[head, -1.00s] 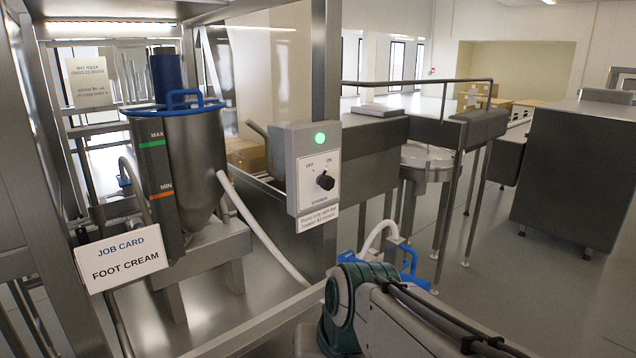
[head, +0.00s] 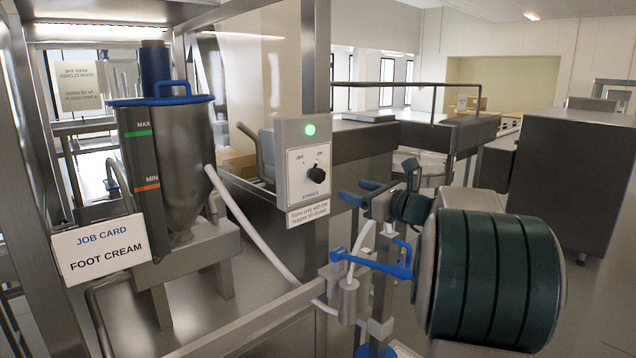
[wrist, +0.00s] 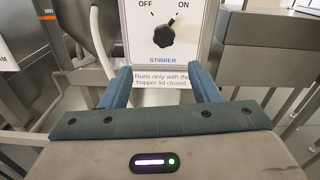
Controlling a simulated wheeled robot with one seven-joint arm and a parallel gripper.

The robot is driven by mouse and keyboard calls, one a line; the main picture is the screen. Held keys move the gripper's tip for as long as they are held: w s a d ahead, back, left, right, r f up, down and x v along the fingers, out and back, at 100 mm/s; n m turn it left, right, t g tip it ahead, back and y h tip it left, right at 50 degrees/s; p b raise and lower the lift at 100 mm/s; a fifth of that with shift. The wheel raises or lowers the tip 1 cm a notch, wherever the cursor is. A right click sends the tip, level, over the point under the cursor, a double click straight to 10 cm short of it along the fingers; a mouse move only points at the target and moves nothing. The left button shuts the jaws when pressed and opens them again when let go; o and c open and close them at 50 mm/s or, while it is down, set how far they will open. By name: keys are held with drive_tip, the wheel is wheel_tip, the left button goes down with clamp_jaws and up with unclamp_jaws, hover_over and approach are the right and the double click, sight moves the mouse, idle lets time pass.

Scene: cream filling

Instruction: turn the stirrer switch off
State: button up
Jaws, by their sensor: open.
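The stirrer switch is a black knob (head: 317,174) on a grey box with a white plate (head: 308,170) marked OFF at left and ON at right. In the wrist view the knob (wrist: 164,36) appears turned towards ON. A green lamp (head: 310,130) above it is lit. My gripper (head: 360,192) has blue fingers and stands to the right of the box, pointing at it. In the wrist view my open, empty fingers (wrist: 161,76) flank the note below the plate, below the knob and apart from it.
A note (head: 308,214) under the box says it runs only with the hopper lid closed. The hopper (head: 185,165) with a blue-rimmed lid (head: 165,100) stands left. A job card (head: 100,248) reads FOOT CREAM. A frame post (head: 315,60) rises behind the box. A blue-handled valve (head: 390,260) is below.

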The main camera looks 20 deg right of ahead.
sight(321, 177)
drive_tip(key=p+x, duration=0.1)
drive_tip(key=x, duration=0.3)
drive_tip(key=p+x, duration=0.1)
drive_tip(key=x, duration=0.4)
drive_tip(key=p+x, duration=0.1)
drive_tip(key=x, duration=0.3)
drive_tip(key=shift+w+d+r+p, duration=0.2)
drive_tip(key=shift+w+p, duration=0.1)
drive_tip(key=shift+w, duration=0.15)
drive_tip(key=c, duration=1)
